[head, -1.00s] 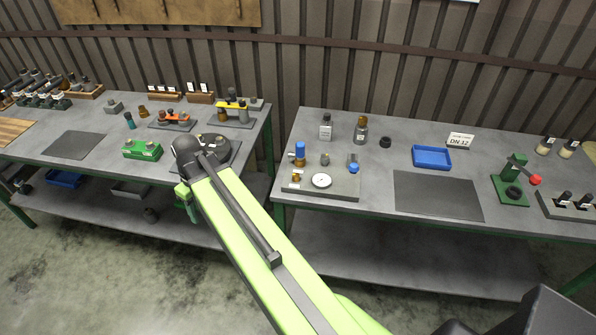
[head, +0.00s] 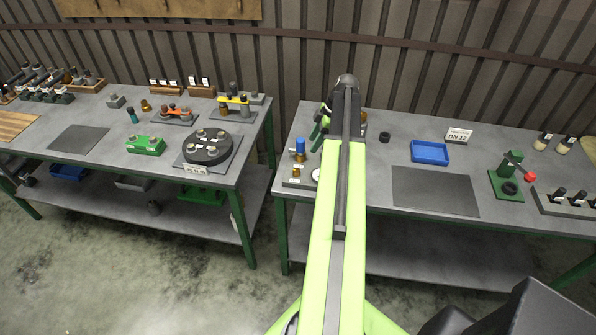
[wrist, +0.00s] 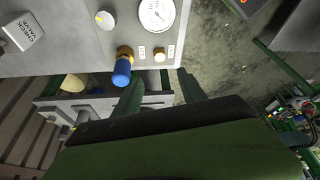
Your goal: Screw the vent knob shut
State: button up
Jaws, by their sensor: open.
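A grey pressure panel (head: 290,183) lies at the left end of the right-hand table, partly hidden by my arm. In the wrist view the panel (wrist: 72,50) carries a dial gauge (wrist: 157,14), a blue-capped brass fitting (wrist: 122,72), a small brass knob (wrist: 160,54) and a pale round knob (wrist: 104,20). The small brass knob, with unreadable labels near it, may be the vent knob. My gripper (wrist: 161,92) is open and empty. Its fingers are apart, pointing toward the panel edge near the brass knob and not touching it. In the head view my gripper (head: 321,128) is above the panel's back.
A blue tray (head: 430,152), a dark mat (head: 435,190) and a green press with a red ball (head: 510,180) stand to the right. A round dark fixture (head: 207,148) is on the left table. A gap separates the two tables.

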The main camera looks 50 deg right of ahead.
aim_at(297, 170)
jog(key=b+x, duration=1.3)
jog(key=x, duration=0.2)
jog(key=shift+s+f, duration=0.1)
jog(key=shift+f, duration=0.05)
jog(key=shift+w+a+f+b, duration=0.1)
jog(key=shift+w+f+b, duration=0.1)
jog(key=shift+f+b, duration=0.15)
jog(key=shift+r, duration=0.15)
grip_shut()
